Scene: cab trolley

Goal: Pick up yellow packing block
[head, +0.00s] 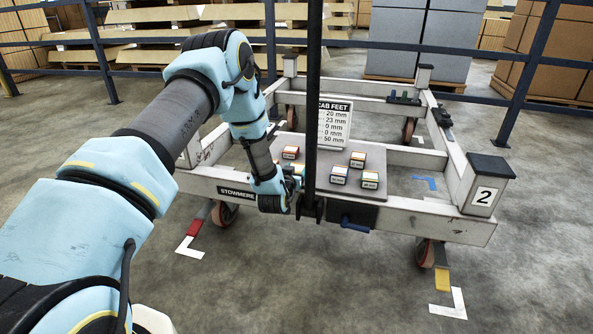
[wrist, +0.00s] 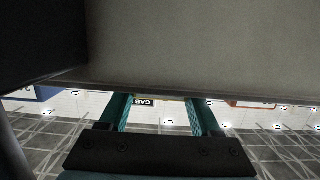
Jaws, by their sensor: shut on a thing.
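My gripper (head: 297,178) is at the left front part of the grey deck on the trolley, beside the dark upright post. In the wrist view its two teal fingers (wrist: 160,112) stand apart. It is shut on a small block that is mostly hidden; a little yellowish colour shows at the fingers in the head view, so I take it as the yellow packing block. Other white-labelled blocks stand on the deck: a red-orange one (head: 290,153) behind my gripper, an orange one (head: 357,160), a dark blue one (head: 339,175) and an orange-yellow one (head: 370,181).
The trolley's pale frame (head: 430,222) surrounds the deck. The dark post (head: 313,90) stands close to the right of my gripper. A white CAB FEET sign (head: 335,124) rises behind the blocks. A blue handle (head: 354,225) is on the front. Railings and pallets stand behind.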

